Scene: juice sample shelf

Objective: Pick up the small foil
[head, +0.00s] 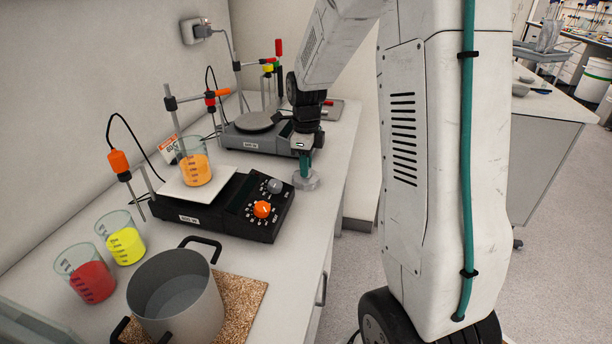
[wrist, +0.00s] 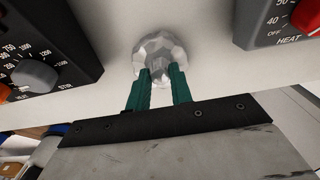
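The small foil (head: 307,181) is a crumpled silvery lump on the white bench, between the two hot plates and near the bench's front edge. In the wrist view the foil (wrist: 160,52) lies straight ahead of the fingertips. My gripper (head: 304,170) points down just over the foil. In the wrist view its two green fingers (wrist: 160,73) are parted, with foil visible between and beyond their tips. The tips overlap the foil's near part in the picture; whether they touch it cannot be told.
A near hot plate (head: 225,207) carries a beaker of orange juice (head: 195,168). A second hot plate (head: 255,138) stands behind. Yellow (head: 126,246) and red (head: 92,282) juice beakers and a grey pot (head: 178,300) on a cork-like mat (head: 243,300) stand at the front.

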